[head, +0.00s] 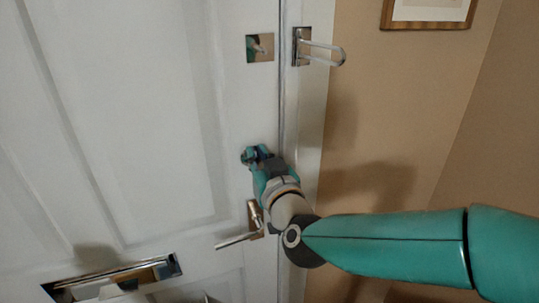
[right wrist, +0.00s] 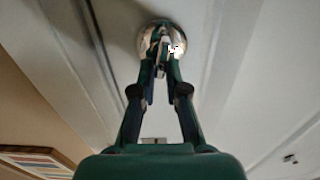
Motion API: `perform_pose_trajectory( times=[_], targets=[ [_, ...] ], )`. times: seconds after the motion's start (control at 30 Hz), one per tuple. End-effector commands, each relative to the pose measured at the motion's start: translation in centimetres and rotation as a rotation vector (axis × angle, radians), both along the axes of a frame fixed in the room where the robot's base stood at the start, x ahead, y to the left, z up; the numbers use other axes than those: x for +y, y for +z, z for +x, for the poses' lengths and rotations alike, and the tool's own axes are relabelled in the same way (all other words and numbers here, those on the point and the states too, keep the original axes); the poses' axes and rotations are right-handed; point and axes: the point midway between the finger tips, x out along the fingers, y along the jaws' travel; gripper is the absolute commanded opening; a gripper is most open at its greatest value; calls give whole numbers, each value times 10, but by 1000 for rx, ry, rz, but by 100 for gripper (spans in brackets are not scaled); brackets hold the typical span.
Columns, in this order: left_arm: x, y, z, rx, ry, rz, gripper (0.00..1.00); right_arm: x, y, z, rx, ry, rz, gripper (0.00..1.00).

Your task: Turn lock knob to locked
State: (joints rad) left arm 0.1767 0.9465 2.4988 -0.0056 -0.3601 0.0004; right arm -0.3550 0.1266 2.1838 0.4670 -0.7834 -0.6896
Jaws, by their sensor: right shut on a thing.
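The lock knob (right wrist: 158,40) is a small metal piece on a round, shiny plate on the white door (head: 130,110). In the right wrist view my right gripper (right wrist: 162,62) has its fingertips closed together on the knob. In the head view the right gripper (head: 252,157) is against the door near its right edge, above the lever handle, and it hides the knob. I cannot tell from these views whether the knob is at the locked position. My left gripper is not in view.
A lever handle (head: 240,238) sits just below my right gripper. A square metal plate (head: 260,47) and a loop-shaped door guard (head: 320,50) are higher up. A mail slot (head: 115,278) is low at left. A framed picture (head: 428,12) hangs on the tan wall at right.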

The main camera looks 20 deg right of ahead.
Motion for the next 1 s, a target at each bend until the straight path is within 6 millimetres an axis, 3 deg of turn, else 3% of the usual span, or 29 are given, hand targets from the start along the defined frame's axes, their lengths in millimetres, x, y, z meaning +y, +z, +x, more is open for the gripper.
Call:
perform_pose_trajectory(
  times=[0.37,1.0],
  targets=[
    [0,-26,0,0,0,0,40,-4,-5,0,5,-6,175,0],
    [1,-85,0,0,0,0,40,-13,-12,1,27,-4,766,0]
  ],
)
